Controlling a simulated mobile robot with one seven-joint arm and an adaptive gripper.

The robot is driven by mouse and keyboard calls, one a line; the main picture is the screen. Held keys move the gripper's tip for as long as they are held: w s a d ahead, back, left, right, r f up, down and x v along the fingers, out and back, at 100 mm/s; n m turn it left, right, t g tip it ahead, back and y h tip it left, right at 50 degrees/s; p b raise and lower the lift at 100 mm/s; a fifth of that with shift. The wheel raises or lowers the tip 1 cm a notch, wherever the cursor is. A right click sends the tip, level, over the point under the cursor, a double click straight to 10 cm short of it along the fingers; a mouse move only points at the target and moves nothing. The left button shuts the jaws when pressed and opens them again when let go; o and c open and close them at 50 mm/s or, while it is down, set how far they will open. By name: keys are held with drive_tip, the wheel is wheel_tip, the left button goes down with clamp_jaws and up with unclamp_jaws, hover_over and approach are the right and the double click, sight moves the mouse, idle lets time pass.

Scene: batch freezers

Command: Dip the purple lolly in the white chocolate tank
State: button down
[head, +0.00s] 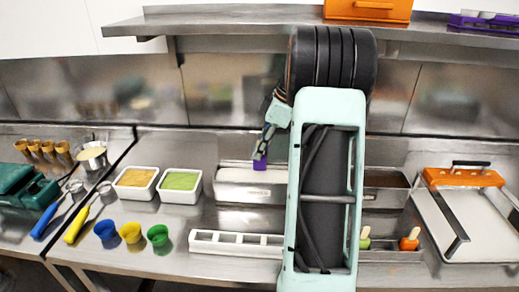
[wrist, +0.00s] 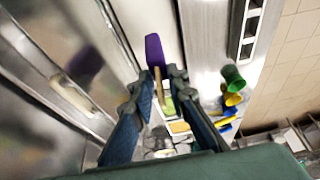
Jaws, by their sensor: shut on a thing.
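The purple lolly (head: 260,163) hangs from my gripper (head: 268,138) over the white chocolate tank (head: 250,193) in the head view. In the wrist view the purple lolly (wrist: 154,50) points away from my gripper (wrist: 161,76), whose fingers are shut on its stick. The pale surface of the white chocolate (wrist: 135,20) lies beyond the lolly. I cannot tell whether the lolly's tip touches the chocolate. My arm hides the right part of the tank in the head view.
A brown chocolate tank (head: 386,179) is right of my arm. Green (head: 365,238) and orange (head: 409,241) lollies stand in front of it. A white slotted holder (head: 237,244) lies before the white tank. Two topping tubs (head: 180,184) stand left; a steel shelf (head: 230,16) runs above.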

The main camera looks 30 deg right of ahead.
sight(259, 170)
drive_tip(key=shift+f, duration=0.15)
drive_tip(key=shift+f+b, duration=3.15)
drive_tip(key=shift+f, duration=0.65)
drive_tip(key=shift+r, duration=0.25)
drive_tip(key=shift+r+p, duration=2.5)
drive_tip(key=shift+r, duration=1.25)
wheel_tip(259, 170, up, 5)
drive_tip(key=p, duration=0.3)
